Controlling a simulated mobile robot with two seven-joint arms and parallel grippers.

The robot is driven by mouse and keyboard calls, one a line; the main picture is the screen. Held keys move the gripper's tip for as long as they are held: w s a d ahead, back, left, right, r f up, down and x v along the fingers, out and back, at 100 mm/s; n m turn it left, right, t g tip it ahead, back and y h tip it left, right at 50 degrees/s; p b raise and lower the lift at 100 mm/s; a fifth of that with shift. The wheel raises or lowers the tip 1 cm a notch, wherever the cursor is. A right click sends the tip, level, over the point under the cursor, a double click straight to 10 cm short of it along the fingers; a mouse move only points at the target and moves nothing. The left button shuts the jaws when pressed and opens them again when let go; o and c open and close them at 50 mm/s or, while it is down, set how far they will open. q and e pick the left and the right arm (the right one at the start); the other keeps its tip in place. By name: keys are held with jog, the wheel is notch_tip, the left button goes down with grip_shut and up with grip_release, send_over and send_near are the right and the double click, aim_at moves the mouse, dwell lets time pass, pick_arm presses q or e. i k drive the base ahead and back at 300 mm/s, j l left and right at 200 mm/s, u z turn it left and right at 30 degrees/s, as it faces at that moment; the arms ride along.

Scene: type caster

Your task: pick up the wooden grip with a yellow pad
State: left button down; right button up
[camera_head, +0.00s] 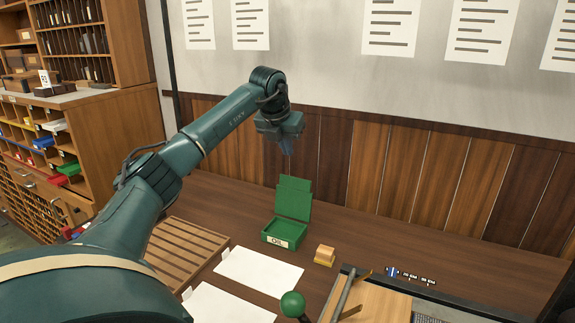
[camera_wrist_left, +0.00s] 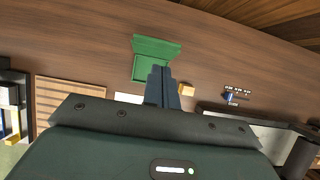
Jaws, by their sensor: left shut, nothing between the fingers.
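The wooden grip with a yellow pad (camera_head: 325,255) is a small block on the table, just right of the green box. My right gripper is in neither view.
A green box marked OIL (camera_head: 288,229) stands open with its lid up. White sheets (camera_head: 259,271) and a slatted wooden rack (camera_head: 184,250) lie left. A green ball knob (camera_head: 292,304) and a framed wooden bed (camera_head: 378,303) stand in front. A wood-panelled wall (camera_head: 400,175) closes the back.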

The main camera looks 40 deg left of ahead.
aim_at(325, 256)
jog(key=k+l, duration=0.75)
jog(key=l, duration=0.25)
